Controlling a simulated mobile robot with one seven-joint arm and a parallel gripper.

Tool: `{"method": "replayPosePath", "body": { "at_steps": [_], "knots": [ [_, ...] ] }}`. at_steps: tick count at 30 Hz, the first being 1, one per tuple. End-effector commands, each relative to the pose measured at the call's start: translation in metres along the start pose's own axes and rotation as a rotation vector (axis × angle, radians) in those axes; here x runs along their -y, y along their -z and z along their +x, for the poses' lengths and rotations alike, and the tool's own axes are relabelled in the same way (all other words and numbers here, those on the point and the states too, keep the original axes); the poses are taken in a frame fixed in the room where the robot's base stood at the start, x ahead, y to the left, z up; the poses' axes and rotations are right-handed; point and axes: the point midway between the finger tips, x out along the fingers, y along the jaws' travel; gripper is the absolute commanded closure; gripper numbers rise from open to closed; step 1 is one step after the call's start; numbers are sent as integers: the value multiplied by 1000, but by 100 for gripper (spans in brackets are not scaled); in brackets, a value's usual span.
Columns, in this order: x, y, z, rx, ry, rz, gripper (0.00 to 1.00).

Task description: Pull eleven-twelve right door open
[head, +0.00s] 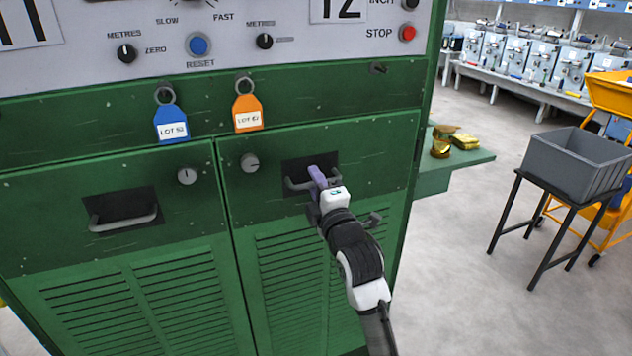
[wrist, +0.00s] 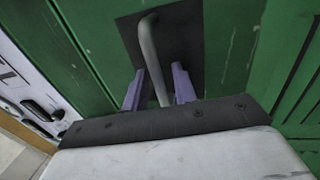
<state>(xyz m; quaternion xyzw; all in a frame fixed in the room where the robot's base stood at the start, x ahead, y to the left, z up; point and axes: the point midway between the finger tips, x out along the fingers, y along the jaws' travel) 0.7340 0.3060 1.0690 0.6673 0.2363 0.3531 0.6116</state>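The right green door (head: 388,150) under the number 12 is flush with the cabinet front and looks closed. Its grey bar handle (head: 295,185) sits in a dark recess in the upper part of the door. My gripper (head: 317,176) is at the right part of this handle. In the wrist view, the handle bar (wrist: 152,58) runs between the two purple fingers of my gripper (wrist: 158,86). Gaps show between the bar and the fingers, so the gripper looks open around it. My gripper hides part of the handle in the head view.
The left door (head: 60,190) with its own handle (head: 125,222) is closed. A blue tag (head: 170,122) and an orange tag (head: 248,112) hang above. A grey bin (head: 575,165) on a black stand is at right. Floor between cabinet and stand is clear.

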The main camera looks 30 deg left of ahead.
Motion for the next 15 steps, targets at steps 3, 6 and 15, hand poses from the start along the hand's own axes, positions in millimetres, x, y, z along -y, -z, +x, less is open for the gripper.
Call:
{"method": "replayPosePath", "body": {
  "at_steps": [3,6,15],
  "knots": [
    [0,0,0,0,0,0,86],
    [0,0,0,0,0,0,99],
    [0,0,0,-1,1,1,100]
  ]
}}
